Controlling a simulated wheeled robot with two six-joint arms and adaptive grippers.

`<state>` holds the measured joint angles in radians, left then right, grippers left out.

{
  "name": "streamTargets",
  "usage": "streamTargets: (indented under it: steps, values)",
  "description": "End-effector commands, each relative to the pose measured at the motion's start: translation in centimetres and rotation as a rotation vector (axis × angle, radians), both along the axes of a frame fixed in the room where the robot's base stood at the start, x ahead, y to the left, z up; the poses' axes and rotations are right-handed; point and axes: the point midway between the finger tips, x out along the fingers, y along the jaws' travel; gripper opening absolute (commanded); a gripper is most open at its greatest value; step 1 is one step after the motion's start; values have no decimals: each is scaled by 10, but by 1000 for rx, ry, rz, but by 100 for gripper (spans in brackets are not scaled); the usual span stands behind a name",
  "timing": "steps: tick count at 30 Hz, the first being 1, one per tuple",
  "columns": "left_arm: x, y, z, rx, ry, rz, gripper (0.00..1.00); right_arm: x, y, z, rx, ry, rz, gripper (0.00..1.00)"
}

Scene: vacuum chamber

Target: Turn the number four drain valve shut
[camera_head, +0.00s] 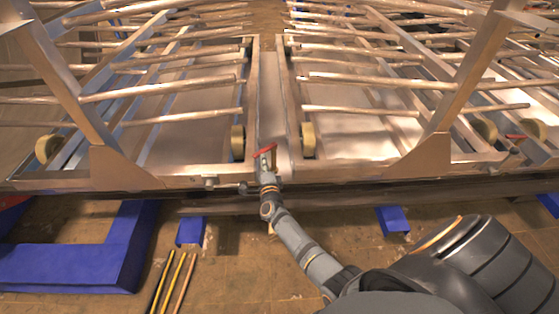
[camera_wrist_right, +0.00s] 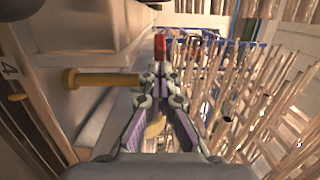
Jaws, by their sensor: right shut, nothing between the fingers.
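A valve with a red handle (camera_head: 266,150) sits at the front of the metal frame, between its two halves. My right gripper (camera_head: 267,180) is just in front of it. In the right wrist view my right gripper (camera_wrist_right: 160,72) is shut and empty, with the red handle (camera_wrist_right: 160,45) just beyond the fingertips. A brass stub (camera_wrist_right: 100,79) comes in from the left, close beside the fingers; I cannot tell whether they touch. A plate marked 4 (camera_wrist_right: 10,70) is at the left edge. My left gripper is not in view.
Another red handle (camera_head: 516,137) is at the frame's right. Rows of metal tubes (camera_head: 170,88) fill the frame behind. Blue supports (camera_head: 75,265) stand on the floor. Several thin rods (camera_head: 170,284) lie or stand at the lower left. Open floor (camera_head: 240,270) lies in front.

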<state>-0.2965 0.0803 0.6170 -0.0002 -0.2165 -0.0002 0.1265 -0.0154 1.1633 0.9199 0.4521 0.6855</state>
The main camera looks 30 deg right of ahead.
Motion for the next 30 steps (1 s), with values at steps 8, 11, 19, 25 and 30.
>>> streamTargets:
  steps: [8, 11, 19, 25, 30]
  values:
    - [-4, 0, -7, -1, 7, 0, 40, 15, 9, 0, 2, -2, 1, 0]
    - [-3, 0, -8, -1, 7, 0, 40, 19, 11, 0, 2, -2, 1, 0]
    - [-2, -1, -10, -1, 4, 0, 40, 24, 13, 0, 1, -1, 2, 0]
    - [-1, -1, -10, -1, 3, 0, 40, 24, 13, 0, 1, -1, 2, 0]
    - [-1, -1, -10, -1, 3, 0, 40, 24, 13, 0, 1, -1, 1, 0]
